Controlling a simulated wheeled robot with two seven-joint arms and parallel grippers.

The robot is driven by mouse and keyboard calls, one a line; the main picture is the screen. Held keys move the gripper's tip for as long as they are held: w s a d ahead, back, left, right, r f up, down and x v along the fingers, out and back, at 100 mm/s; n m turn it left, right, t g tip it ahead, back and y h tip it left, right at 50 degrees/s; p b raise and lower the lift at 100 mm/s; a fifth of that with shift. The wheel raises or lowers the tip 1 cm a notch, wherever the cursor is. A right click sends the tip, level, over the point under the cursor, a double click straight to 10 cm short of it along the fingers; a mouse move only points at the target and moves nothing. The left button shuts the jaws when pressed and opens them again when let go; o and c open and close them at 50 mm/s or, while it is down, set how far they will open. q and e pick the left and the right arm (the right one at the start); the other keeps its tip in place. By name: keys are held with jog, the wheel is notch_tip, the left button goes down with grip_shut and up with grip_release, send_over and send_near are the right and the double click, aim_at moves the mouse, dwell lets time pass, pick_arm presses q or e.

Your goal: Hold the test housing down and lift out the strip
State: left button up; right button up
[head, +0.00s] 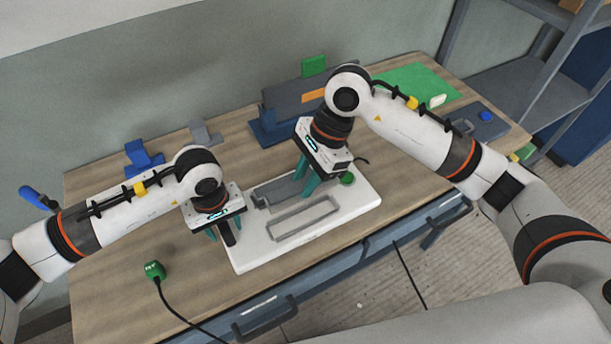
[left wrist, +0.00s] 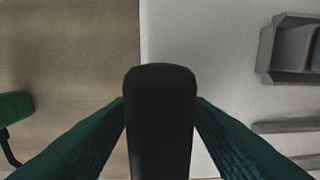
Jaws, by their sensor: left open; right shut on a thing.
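The grey test housing (head: 281,191) lies along the back of a white board (head: 358,203). My right gripper (head: 308,187) is at the housing's right end, fingers down and shut; the fingers and arm hide what lies between them. The housing's left end shows in the left wrist view (left wrist: 284,50), with a grey piece inside that may be the strip. My left gripper (head: 222,236) is open at the board's left edge, away from the housing. A black upright bar (left wrist: 160,120) stands between its fingers; I cannot tell whether they touch it.
A grey rectangular frame (head: 303,219) lies on the board's front part. A green knob (head: 347,179) is beside my right gripper. A green plug (head: 154,270) with a black cable lies front left. Blue stands (head: 143,158) and a dark blue fixture (head: 285,110) are behind. The left front table is mostly clear.

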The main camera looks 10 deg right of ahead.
pick_arm(q)
notch_tip(320, 180, up, 12)
dwell(0.5)
